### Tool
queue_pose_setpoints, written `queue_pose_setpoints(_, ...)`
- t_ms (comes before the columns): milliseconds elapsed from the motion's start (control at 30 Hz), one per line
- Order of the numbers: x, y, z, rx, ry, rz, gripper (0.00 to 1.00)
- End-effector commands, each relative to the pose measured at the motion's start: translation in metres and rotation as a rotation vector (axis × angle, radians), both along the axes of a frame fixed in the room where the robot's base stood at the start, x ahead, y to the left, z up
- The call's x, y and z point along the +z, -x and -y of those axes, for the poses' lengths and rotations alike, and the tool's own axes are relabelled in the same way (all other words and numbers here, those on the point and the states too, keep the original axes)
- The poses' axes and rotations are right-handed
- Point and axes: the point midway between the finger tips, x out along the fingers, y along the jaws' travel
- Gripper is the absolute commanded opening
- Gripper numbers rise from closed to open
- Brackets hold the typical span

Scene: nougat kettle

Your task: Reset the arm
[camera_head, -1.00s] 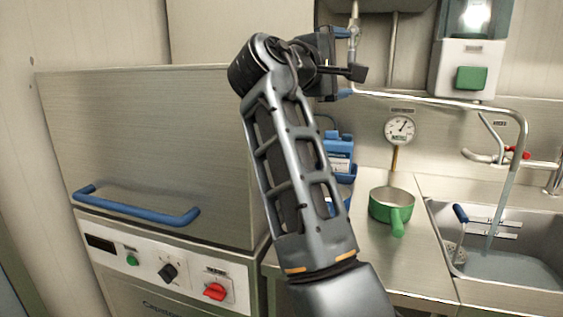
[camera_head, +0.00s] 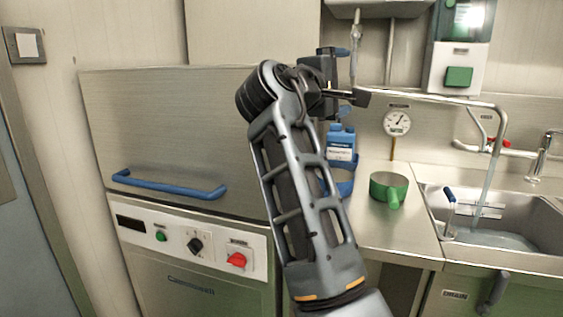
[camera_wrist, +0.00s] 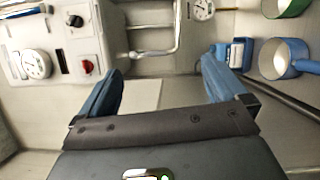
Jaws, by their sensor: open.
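My gripper (camera_wrist: 162,88) shows in the wrist view with its two blue fingers spread wide apart and nothing between them. In the head view my arm is raised and bent in the middle of the picture, in front of the steel machine and the counter. My gripper (camera_head: 340,80) is partly hidden there behind its own wrist and points away toward the back wall.
A green pan (camera_head: 389,188), a blue bottle (camera_head: 341,143) and a dial gauge (camera_head: 397,122) are by the counter right of my arm. A sink (camera_head: 500,220) with running water is at right. A steel machine (camera_head: 180,140) with a blue handle (camera_head: 168,186) stands left.

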Motion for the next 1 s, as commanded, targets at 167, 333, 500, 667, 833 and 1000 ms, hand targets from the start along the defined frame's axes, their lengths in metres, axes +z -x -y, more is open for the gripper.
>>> queue_pose_setpoints(167,-0.035,-0.001,0.003,0.037,-0.011,-0.008,0.99)
queue_pose_setpoints(333,-0.078,0.002,0.007,0.090,-0.033,-0.012,0.99)
queue_pose_setpoints(500,-0.141,0.013,0.015,0.163,-0.078,-0.023,0.99)
queue_pose_setpoints(667,-0.221,0.040,0.026,0.257,-0.159,-0.035,0.99)
queue_pose_setpoints(833,-0.296,0.083,0.038,0.344,-0.272,-0.045,0.99)
queue_pose_setpoints(1000,-0.357,0.137,0.050,0.414,-0.406,-0.050,0.99)
